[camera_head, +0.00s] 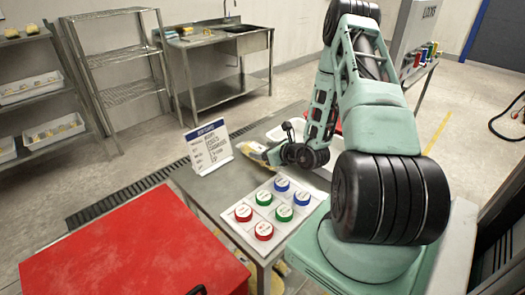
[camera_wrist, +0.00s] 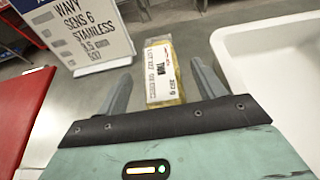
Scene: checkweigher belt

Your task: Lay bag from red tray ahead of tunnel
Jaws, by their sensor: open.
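A clear bag (camera_wrist: 163,72) with a white printed label and yellowish contents lies between the fingers of my gripper (camera_wrist: 163,84) in the wrist view. The fingers are spread, with a gap on each side of the bag. In the head view the bag (camera_head: 252,150) shows at the end of my gripper (camera_head: 266,156), above or on the grey table; I cannot tell which. A white tray (camera_wrist: 250,42) is just right of the gripper in the wrist view. A small red edge (camera_head: 337,128) shows behind my arm; it may be the red tray, mostly hidden. I cannot make out the tunnel.
A printed sign (camera_head: 208,147) stands on the table left of the gripper. A white panel (camera_head: 240,228) with several red, green and blue round buttons is in front. A big red surface (camera_head: 135,250) fills the lower left. Shelves and a sink bench (camera_head: 220,50) stand behind.

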